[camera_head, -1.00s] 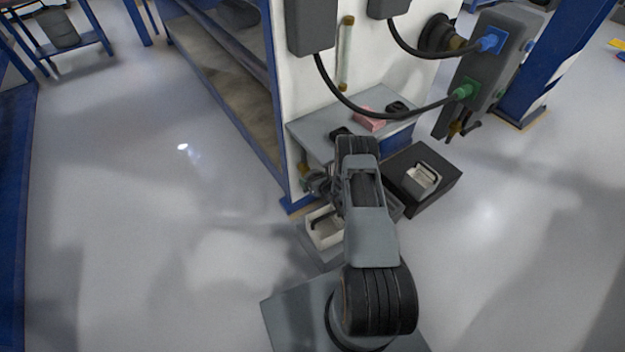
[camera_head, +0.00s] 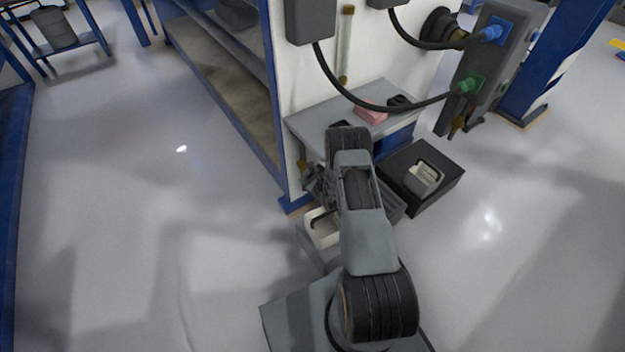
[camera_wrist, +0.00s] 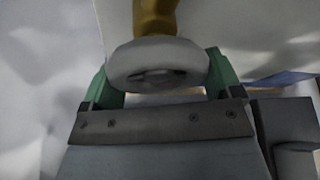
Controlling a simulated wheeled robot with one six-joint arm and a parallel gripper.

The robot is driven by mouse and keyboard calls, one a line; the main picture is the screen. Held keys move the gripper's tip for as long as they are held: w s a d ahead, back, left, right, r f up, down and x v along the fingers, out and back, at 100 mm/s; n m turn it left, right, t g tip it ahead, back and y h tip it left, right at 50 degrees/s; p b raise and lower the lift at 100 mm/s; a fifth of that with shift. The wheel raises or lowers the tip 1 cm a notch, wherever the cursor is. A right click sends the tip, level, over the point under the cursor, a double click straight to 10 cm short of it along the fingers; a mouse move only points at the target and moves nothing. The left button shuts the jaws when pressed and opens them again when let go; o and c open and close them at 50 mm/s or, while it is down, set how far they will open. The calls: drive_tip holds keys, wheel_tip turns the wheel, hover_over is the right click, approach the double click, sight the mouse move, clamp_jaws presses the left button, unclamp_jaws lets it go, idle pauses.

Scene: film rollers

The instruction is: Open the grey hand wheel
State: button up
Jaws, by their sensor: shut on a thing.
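The grey hand wheel (camera_wrist: 155,64) fills the middle of the wrist view, a pale rounded wheel on a brass stem (camera_wrist: 154,15). My gripper (camera_wrist: 158,72) has one green finger on each side of the wheel and is shut on it. The fingers' contact with the rim is partly hidden. In the head view, my arm reaches to the white panel's lower left corner, where a small brass fitting (camera_head: 303,165) shows. The wheel itself cannot be made out there, as my arm and wrist crowd that spot.
A grey shelf (camera_head: 312,122) with a pink block (camera_head: 370,113) juts from the white panel (camera_head: 300,72) above my wrist. A black tray (camera_head: 440,186) with a pale container lies at right. Cables hang in front of the panel. Floor at left is clear.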

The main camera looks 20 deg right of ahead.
drive_tip(key=b, duration=0.4)
drive_tip(key=shift+w+f+n, duration=0.1)
drive_tip(key=shift+f+n, duration=0.25)
drive_tip(key=shift+n, duration=0.05)
drive_tip(key=b, duration=0.3)
drive_tip(key=shift+h, duration=0.4)
drive_tip(key=b, duration=0.3)
drive_tip(key=shift+r+n, duration=0.15)
drive_tip(key=shift+n, duration=0.25)
drive_tip(key=shift+d+r+b, duration=0.1)
drive_tip(key=shift+r+b, duration=0.15)
drive_tip(key=shift+b, duration=0.45)
drive_tip(key=o, duration=0.7)
drive_tip(key=shift+t, duration=0.3)
drive_tip(key=shift+o, duration=0.2)
drive_tip(key=p+v, duration=0.5)
drive_tip(key=v, duration=0.9)
